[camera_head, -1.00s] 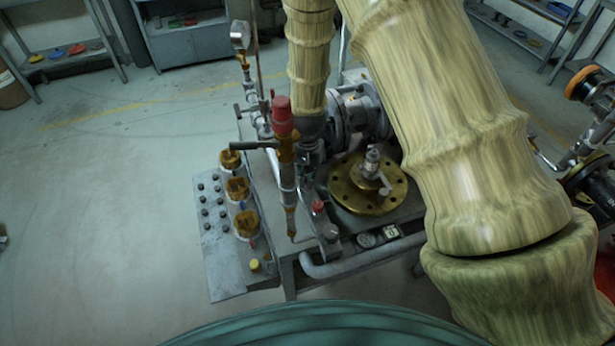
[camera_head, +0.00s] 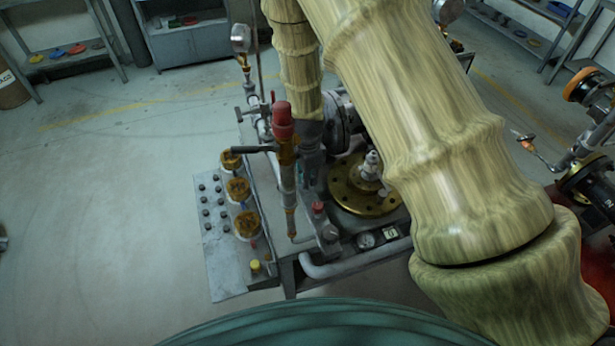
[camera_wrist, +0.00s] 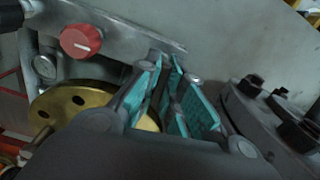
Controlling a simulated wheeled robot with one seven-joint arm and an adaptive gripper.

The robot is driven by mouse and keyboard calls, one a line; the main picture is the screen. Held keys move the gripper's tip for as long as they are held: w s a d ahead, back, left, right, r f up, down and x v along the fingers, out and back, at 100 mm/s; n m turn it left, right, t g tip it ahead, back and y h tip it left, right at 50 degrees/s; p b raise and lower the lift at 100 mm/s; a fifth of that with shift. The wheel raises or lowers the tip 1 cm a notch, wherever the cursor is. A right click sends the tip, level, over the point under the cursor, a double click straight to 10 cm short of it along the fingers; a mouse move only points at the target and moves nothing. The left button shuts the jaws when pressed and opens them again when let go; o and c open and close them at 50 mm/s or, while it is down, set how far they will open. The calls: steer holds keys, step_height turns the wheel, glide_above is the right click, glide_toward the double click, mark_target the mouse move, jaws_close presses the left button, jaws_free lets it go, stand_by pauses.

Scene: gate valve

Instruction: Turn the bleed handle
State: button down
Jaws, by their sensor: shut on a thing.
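My gripper (camera_wrist: 172,88) fills the middle of the wrist view, its teal-padded fingers closed around a slim dark part, which I take to be the bleed handle (camera_wrist: 178,82). Most of that part is hidden between the pads, so its angle is unclear. In the head view my gripper (camera_head: 304,168) points down behind the red-capped valve, left of the brass flange (camera_head: 345,196), and is mostly hidden. The brass flange also shows at left in the wrist view (camera_wrist: 62,103).
The upright valve with a red cap (camera_head: 284,120) and a black lever (camera_head: 253,149) stands close left of my gripper. A red knob (camera_wrist: 82,40) and a grey bolted flange (camera_wrist: 262,122) flank it in the wrist view. Open floor (camera_head: 110,200) lies left.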

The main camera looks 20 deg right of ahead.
steer(key=shift+m, duration=0.5)
steer(key=c, duration=1.5)
jaws_free()
steer(key=shift+c, duration=0.2)
